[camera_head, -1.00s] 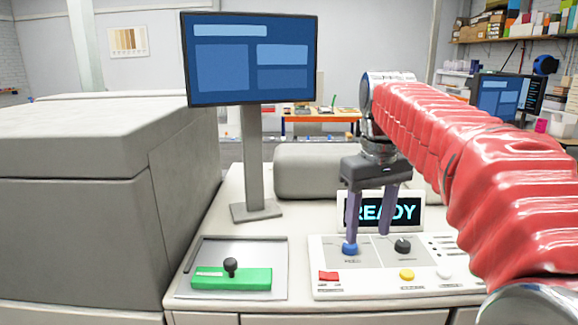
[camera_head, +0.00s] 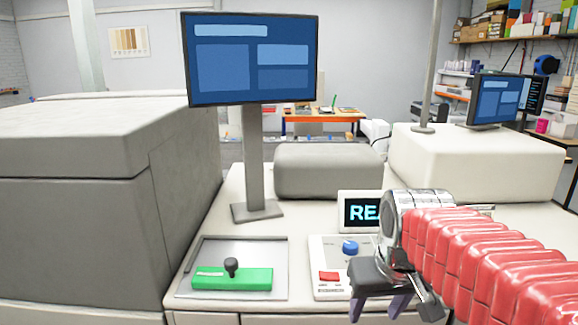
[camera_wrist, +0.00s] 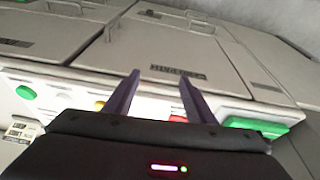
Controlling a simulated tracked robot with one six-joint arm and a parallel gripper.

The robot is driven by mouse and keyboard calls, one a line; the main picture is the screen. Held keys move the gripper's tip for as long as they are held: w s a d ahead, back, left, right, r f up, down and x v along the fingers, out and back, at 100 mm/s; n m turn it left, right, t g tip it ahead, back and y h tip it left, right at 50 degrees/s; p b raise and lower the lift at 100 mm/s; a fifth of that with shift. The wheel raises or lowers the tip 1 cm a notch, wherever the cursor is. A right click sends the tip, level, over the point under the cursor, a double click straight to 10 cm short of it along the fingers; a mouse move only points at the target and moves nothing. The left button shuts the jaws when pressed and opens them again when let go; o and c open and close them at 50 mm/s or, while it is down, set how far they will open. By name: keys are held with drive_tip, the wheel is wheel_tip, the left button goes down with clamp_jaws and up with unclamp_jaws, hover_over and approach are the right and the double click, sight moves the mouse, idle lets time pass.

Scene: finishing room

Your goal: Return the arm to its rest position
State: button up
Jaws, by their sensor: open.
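My gripper (camera_head: 377,309) hangs at the lower right of the head view, in front of the control panel (camera_head: 322,256). Its two dark fingers are apart with nothing between them. They also show apart in the wrist view (camera_wrist: 160,78), pointing toward the cabinet front (camera_wrist: 165,45). My red-sleeved arm reaches in from the right edge, low over the counter.
A blue knob (camera_head: 350,247) and red button (camera_head: 329,277) show beside my gripper. A green block with a black knob (camera_head: 232,279) sits in a tray (camera_head: 273,249) to the left. A monitor (camera_head: 250,60) stands behind. A large grey machine (camera_head: 70,220) fills the left.

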drive_tip(key=s+f+t, duration=0.2)
drive_tip(key=s+f, duration=0.2)
drive_tip(key=s, duration=0.7)
drive_tip(key=shift+m, duration=0.3)
